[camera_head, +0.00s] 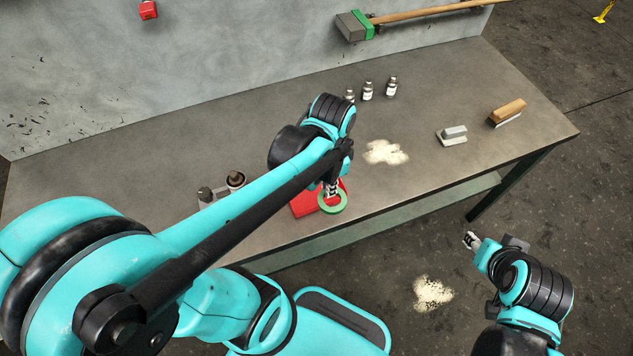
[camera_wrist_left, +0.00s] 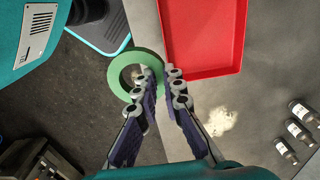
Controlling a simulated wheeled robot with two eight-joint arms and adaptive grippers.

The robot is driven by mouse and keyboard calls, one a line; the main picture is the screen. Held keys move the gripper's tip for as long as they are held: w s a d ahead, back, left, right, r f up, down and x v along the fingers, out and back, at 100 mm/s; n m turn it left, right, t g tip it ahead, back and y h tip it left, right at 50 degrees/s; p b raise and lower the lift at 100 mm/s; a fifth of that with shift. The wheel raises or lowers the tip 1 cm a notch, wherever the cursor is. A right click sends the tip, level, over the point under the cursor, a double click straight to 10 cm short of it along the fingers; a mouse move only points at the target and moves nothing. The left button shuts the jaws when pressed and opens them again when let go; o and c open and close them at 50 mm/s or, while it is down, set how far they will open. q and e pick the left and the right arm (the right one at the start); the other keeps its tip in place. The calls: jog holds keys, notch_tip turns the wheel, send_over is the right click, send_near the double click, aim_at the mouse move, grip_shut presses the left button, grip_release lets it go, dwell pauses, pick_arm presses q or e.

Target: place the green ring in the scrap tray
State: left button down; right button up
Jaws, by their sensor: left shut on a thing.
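My left gripper (camera_head: 332,188) is shut on the green ring (camera_head: 333,211), gripping one side of its band. In the left wrist view the fingertips (camera_wrist_left: 160,78) close on the ring's right side, and the rest of the ring (camera_wrist_left: 114,78) sticks out left. The red scrap tray (camera_head: 303,204) lies on the bench near its front edge, partly hidden by my arm. In the left wrist view the tray (camera_wrist_left: 203,72) looks empty where seen, and the ring appears beside its left edge. My right gripper (camera_head: 471,240) hangs off the bench's front; its fingers are too small to judge.
Several small bottles (camera_head: 367,91) stand at the back of the grey bench (camera_head: 420,115). A pale powder patch (camera_head: 386,152) lies right of the tray. A brush (camera_head: 507,112) and a grey-topped block (camera_head: 453,134) sit at the right. Dark-topped containers (camera_head: 235,180) stand left, beside my arm.

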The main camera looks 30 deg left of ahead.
pick_arm(q)
jog(key=shift+s+a+f+m, duration=0.15)
jog(key=shift+s+a+m, duration=0.2)
jog(key=shift+s+m, duration=0.2)
jog(key=w+a+f+b, duration=0.1)
jog(key=w+a+f, duration=0.1)
jog(key=w+a+f+b, duration=0.2)
jog(key=w+a, duration=0.1)
jog(key=w+a+f+b, duration=0.1)
jog(key=w+a+f, duration=0.1)
jog(key=shift+w+a+f+b, duration=0.15)
jog(key=shift+a+f+b, duration=0.05)
jog(key=shift+a+b, duration=0.2)
notch_tip(320, 180, down, 4)
jog(key=shift+f+b, duration=0.1)
jog(key=shift+b, duration=0.9)
jog(key=c, duration=2.1)
grip_release()
jog(key=shift+f, duration=0.1)
jog(key=o, duration=0.5)
jog(key=shift+c, duration=0.2)
